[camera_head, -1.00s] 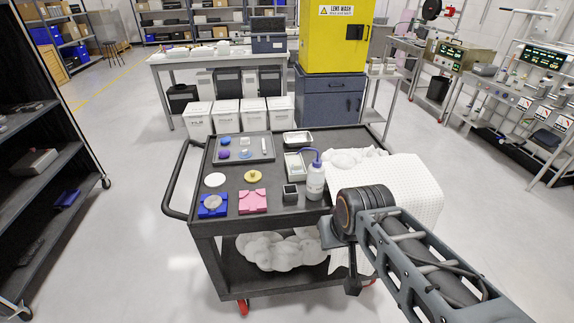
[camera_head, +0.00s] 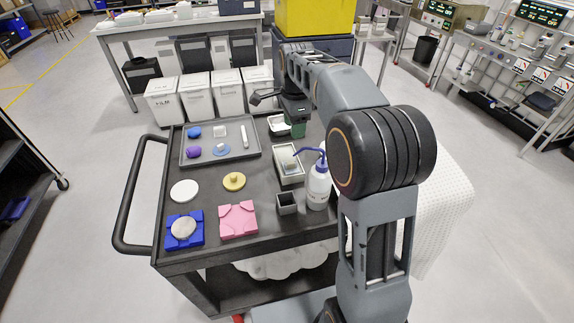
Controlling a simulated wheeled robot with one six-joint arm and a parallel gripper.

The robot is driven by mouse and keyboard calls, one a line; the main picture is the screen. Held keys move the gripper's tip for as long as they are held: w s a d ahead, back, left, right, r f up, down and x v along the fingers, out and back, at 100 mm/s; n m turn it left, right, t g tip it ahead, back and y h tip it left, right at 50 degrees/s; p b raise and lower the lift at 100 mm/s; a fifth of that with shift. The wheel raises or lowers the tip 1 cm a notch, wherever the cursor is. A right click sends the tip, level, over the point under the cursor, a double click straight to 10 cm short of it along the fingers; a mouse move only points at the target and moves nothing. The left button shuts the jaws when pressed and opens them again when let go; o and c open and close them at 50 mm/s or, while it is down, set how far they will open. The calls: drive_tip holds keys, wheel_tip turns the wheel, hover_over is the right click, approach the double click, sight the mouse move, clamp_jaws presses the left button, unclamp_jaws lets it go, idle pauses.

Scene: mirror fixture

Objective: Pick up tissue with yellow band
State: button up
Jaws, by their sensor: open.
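My gripper (camera_head: 296,128) is at the end of my arm, over the back right part of the dark cart top, close to a small white tray (camera_head: 277,125). Its jaws point down and are open, though small and partly blocked by my own wrist. A pale open box (camera_head: 291,178) nearer the camera holds small folded pieces with a yellowish tint (camera_head: 289,164). I cannot make out a yellow band on any of them for certain. The gripper is behind this box and apart from it. My arm hides the cart's right side.
A grey tray (camera_head: 220,149), blue fixture (camera_head: 185,230) and pink fixture (camera_head: 238,219) lie left. White cloth (camera_head: 444,200) hangs at the right.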

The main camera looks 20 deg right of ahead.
drive_tip(key=b, duration=0.1)
hover_over(291, 162)
drive_tip(key=shift+m, duration=0.3)
wheel_tip(291, 162, down, 9)
drive_tip(key=shift+d, duration=0.1)
drive_tip(key=shift+a+f, duration=0.2)
drive_tip(key=shift+f, duration=2.7)
clamp_jaws()
